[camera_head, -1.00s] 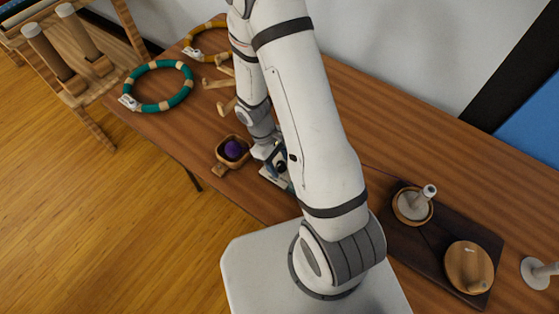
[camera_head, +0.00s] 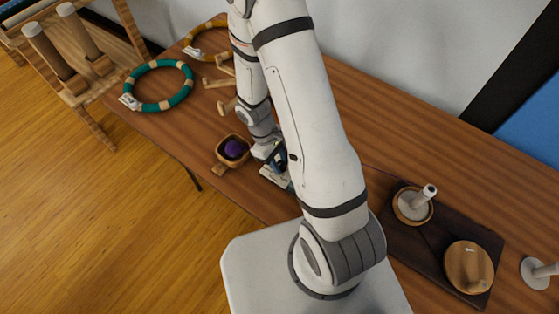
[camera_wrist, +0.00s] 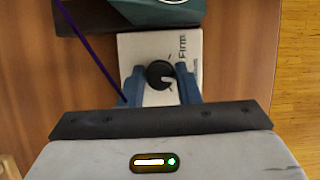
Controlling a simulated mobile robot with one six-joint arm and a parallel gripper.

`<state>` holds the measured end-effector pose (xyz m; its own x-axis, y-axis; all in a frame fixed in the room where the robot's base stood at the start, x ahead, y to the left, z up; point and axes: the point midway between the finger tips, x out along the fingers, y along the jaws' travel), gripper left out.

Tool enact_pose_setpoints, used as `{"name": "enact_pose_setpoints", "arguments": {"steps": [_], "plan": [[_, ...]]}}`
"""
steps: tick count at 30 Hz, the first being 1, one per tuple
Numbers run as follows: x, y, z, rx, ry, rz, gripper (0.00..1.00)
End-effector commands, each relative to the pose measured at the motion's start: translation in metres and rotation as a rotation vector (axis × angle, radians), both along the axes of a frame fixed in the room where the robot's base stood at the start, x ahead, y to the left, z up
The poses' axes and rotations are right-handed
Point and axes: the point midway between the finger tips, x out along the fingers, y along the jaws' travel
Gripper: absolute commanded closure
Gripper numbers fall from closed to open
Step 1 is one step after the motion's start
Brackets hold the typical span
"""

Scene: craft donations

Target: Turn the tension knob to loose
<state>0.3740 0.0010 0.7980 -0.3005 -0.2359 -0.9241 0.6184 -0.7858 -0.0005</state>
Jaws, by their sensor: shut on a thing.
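The tension knob (camera_wrist: 160,72) is a small round black knob with a pale pointer mark, on a white plate (camera_wrist: 135,46) in the wrist view. The mark points towards the lower right of that picture. The word "Firm" is printed on the plate to the right of the knob; no "loose" label can be read. My gripper (camera_wrist: 158,84) has its blue fingers on either side of the knob and is shut on it. In the head view the white plate (camera_head: 271,177) shows at the table's front edge, and my arm hides the knob.
A wooden bowl (camera_head: 219,154) with a purple yarn ball (camera_head: 236,148) stands just left of the plate. A purple strand (camera_wrist: 88,45) crosses the wrist view beside my fingers. A dark green body (camera_wrist: 155,12) adjoins the plate. Round hoops (camera_head: 158,105) lie further left.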

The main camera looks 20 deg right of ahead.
Motion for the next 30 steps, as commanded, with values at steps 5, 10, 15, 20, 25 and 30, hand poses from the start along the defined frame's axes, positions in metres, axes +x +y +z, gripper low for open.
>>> {"name": "enact_pose_setpoints", "arguments": {"steps": [5, 10, 15, 20, 25, 30], "plan": [[-0.0007, -0.0003, 0.0001, 0.000, 0.002, -0.008, 0.93], [-0.0007, -0.0007, 0.0000, -0.001, 0.002, -0.023, 0.93], [-0.0007, -0.0012, -0.0004, -0.002, 0.002, -0.065, 0.93], [-0.0004, -0.0015, -0.0010, -0.001, 0.002, -0.151, 0.93], [0.0000, -0.0024, -0.0016, 0.000, 0.002, -0.293, 0.93], [0.0001, -0.0032, -0.0017, -0.001, 0.003, -0.444, 0.93]]}}
